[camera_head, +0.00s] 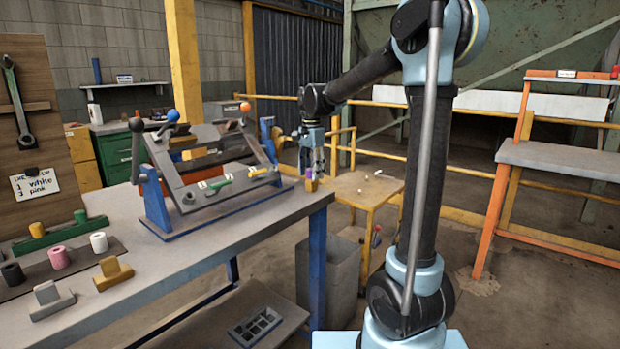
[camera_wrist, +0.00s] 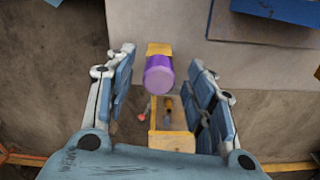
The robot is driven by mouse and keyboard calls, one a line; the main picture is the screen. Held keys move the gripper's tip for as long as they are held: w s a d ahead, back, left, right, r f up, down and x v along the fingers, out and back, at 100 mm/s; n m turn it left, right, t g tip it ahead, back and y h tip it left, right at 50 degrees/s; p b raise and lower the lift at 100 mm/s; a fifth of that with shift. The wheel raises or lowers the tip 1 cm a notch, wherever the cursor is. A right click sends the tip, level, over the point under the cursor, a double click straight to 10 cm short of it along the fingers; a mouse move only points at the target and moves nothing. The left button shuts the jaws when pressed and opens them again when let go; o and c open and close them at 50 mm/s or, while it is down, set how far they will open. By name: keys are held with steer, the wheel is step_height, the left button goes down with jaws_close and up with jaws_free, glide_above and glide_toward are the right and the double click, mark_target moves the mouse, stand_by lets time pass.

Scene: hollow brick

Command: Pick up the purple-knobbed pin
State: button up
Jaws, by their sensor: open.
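The purple-knobbed pin (camera_wrist: 158,76) lies between the two fingers of my gripper (camera_wrist: 161,62) in the wrist view, with visible gaps on both sides. A yellow piece (camera_wrist: 159,49) shows just behind the knob, at the edge of the grey table. In the head view the purple knob (camera_head: 309,173) is small, above a yellow block (camera_head: 311,185) at the table's far right corner. My gripper (camera_head: 312,155) points down over it, open and empty. The pin's shaft is hidden.
The grey workbench (camera_head: 248,222) carries a blue-framed fixture (camera_head: 205,170) with levers, left of my gripper. Several coloured cylinders stand at the near left.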

jaws_close()
steer(key=shift+r, duration=0.1)
